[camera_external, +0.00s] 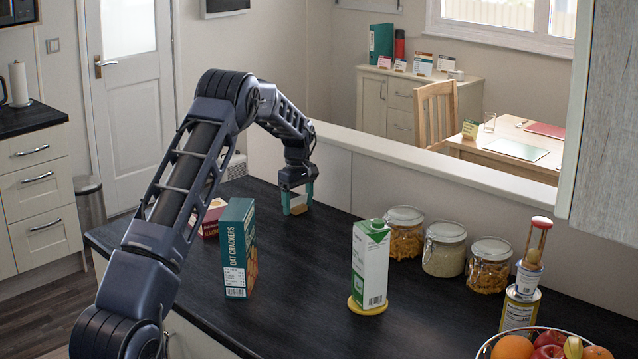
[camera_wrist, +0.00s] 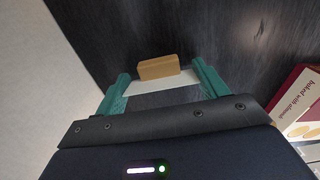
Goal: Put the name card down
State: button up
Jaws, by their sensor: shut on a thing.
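The name card (camera_wrist: 182,80) is a white card with a tan block-like foot (camera_wrist: 158,67), seen in the wrist view between the two teal fingers. My gripper (camera_wrist: 160,82) is shut on the card, one finger at each side. In the external view my gripper (camera_external: 297,202) points down at the far end of the dark counter (camera_external: 310,270), close to the wall, with the tan foot low between its fingers. The foot is at or just above the counter; I cannot tell whether it touches. The card's writing is not readable.
A teal oat crackers box (camera_external: 238,248) stands nearer, and a dark red box (camera_external: 212,218) is behind it, partly hidden by my arm; its side shows in the wrist view (camera_wrist: 298,100). A carton (camera_external: 370,265) and several jars (camera_external: 444,250) stand right. Counter between is clear.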

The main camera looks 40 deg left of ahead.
jog(key=o, duration=1)
jog(key=shift+c, duration=0.2)
notch_tip(320, 180, up, 12)
jog(key=shift+r, duration=0.15)
